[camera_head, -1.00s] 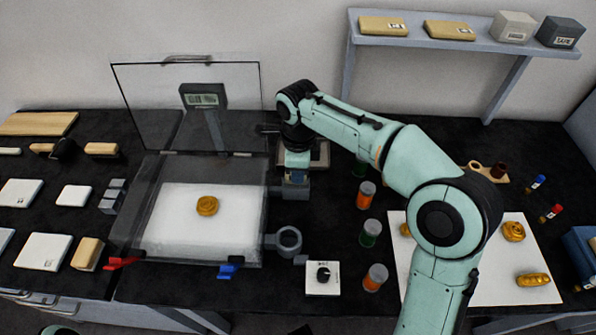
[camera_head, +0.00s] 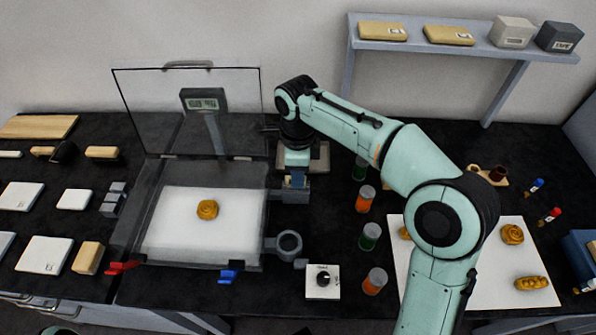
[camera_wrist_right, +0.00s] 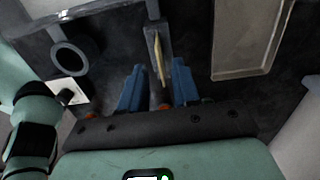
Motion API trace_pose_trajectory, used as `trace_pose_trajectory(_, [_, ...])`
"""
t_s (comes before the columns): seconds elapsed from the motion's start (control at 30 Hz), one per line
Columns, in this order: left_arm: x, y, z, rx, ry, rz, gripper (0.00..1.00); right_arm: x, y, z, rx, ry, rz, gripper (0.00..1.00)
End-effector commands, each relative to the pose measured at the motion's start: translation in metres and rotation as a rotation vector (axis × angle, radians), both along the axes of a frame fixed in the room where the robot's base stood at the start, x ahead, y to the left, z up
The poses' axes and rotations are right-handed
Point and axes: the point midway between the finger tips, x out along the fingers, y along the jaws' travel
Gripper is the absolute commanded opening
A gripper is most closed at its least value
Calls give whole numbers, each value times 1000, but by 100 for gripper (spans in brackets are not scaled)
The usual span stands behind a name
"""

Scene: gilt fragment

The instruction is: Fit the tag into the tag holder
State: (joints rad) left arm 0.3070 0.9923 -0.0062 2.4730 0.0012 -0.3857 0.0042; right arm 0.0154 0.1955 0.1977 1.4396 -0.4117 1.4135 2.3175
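The tag (camera_wrist_right: 160,60) is a thin tan plate, seen nearly edge-on in the right wrist view. It stands in the grey tag holder (camera_wrist_right: 152,35), a small bracket on the side of the clear-walled box. In the head view the tag holder (camera_head: 290,196) is at the box's right side, just below my right gripper (camera_head: 296,181). In the right wrist view the blue fingers of my right gripper (camera_wrist_right: 158,88) are spread, one on each side of the tag, with gaps visible. How deep the tag sits is hard to tell.
The clear box (camera_head: 152,225) has a raised lid (camera_head: 150,110) and a gilt piece (camera_head: 207,209) inside. A grey ring (camera_head: 289,243) projects from its right side. A dial block (camera_head: 323,281) and several orange and green jars (camera_head: 370,236) stand to the right. A tray (camera_wrist_right: 245,65) lies behind the gripper.

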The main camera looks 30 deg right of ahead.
Motion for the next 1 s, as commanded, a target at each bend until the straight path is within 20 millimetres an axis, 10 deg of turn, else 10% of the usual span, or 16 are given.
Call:
trace_pose_trajectory(0.4, [8,0,25,0,-10,0,43,2,1,92,-1,-16,4,31])
trace_pose_trajectory(1.0, [9,0,28,0,-11,1,43,2,0,105,-1,-16,4,31])
